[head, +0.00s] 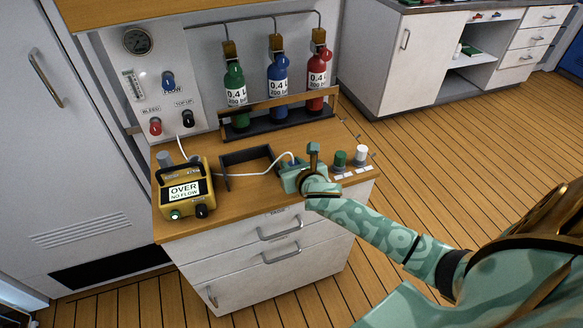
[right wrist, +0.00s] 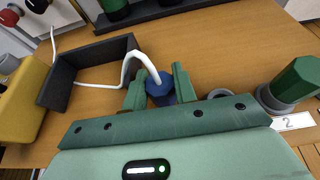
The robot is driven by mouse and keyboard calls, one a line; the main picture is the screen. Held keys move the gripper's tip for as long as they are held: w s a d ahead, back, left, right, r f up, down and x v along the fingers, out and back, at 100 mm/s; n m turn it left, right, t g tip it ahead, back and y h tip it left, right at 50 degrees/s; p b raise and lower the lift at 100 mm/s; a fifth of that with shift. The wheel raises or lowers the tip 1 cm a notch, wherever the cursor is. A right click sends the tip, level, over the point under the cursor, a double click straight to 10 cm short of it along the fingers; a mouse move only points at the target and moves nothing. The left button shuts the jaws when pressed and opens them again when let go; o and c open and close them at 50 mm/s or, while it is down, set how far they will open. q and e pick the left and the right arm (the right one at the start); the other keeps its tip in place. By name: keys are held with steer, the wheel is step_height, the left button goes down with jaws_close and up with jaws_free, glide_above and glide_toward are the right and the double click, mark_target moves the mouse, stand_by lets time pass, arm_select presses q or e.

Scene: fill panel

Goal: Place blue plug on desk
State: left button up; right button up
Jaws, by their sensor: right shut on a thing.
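The blue plug (right wrist: 160,88) sits between the two green fingers of my right gripper (right wrist: 158,90), which is shut on it. A white hose runs from the plug's top to the left. In the head view my right gripper (head: 291,176) is low over the wooden desk (head: 245,212), near its front right part. The desk top also shows in the right wrist view (right wrist: 215,50). The plug's lower end is hidden by the gripper, so I cannot tell whether it touches the desk. My left gripper is not in view.
A dark open-topped tray (head: 248,160) stands left of my gripper. A yellow box (head: 185,190) reading "OVER NO FLOW" is further left. A green plug (head: 340,158) and a white plug (head: 361,153) stand at the right edge. Bottles (head: 278,85) stand in a rack behind.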

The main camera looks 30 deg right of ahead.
steer(key=shift+r, duration=0.1)
steer(key=shift+s, duration=0.1)
steer(key=o, duration=0.7)
steer(key=p+v, duration=0.4)
steer(key=v, duration=0.8)
